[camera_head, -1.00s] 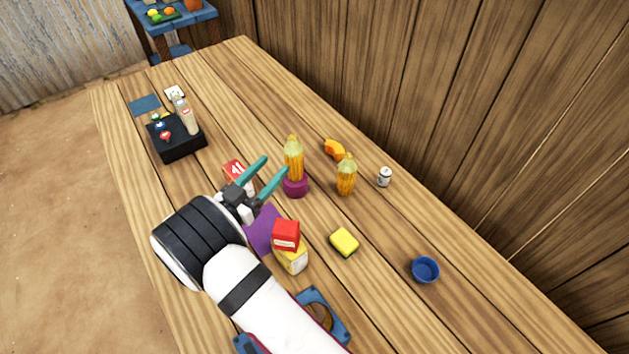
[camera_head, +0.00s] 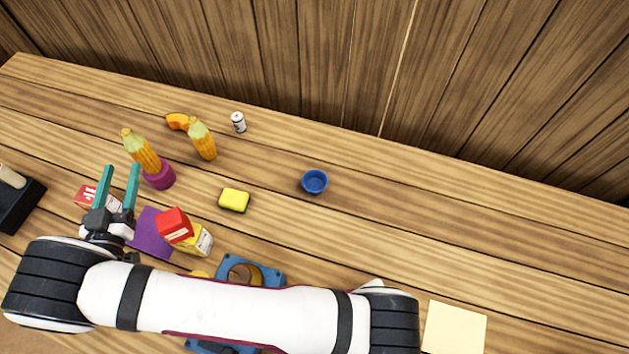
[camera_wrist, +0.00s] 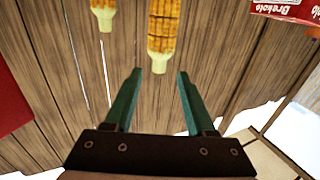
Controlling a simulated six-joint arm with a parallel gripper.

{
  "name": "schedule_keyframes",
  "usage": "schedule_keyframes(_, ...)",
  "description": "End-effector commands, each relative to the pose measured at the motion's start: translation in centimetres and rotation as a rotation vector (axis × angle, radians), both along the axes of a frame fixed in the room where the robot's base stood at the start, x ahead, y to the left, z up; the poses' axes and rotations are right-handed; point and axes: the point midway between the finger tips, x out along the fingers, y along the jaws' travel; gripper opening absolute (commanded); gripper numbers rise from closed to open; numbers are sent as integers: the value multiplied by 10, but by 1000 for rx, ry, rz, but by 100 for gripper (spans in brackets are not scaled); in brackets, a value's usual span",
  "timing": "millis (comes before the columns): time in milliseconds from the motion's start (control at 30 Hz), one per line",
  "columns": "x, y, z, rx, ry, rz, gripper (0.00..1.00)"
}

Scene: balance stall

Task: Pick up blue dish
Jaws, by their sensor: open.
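The blue dish (camera_head: 314,181) is a small round bowl. It stands upright on the wooden table, right of the middle of the head view, with nothing visible in it. My gripper (camera_head: 121,172) is at the left of the head view, well to the left of the dish. Its two teal fingers are apart and nothing is between them. In the wrist view my gripper (camera_wrist: 160,75) also shows open, facing the plank wall and two corn cobs. The dish does not show in the wrist view.
A yellow sponge (camera_head: 234,200) lies left of the dish. A pale square (camera_head: 454,328) lies front right. The table right of the dish is clear.

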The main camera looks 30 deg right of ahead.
Motion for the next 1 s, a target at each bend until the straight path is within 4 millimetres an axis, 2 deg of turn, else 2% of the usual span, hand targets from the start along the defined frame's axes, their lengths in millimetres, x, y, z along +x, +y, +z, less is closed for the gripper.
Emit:
schedule_keyframes(267,0,0,0,0,0,0,56)
schedule_keyframes(500,0,0,0,0,0,0,97)
schedule_keyframes(533,0,0,0,0,0,0,100)
schedule_keyframes(767,0,0,5,2,-1,0,100)
schedule_keyframes(867,0,0,41,8,-4,0,100)
schedule_keyframes(967,0,0,105,14,-8,0,100)
schedule_keyframes(1000,2,-16,120,18,9,-38,100)
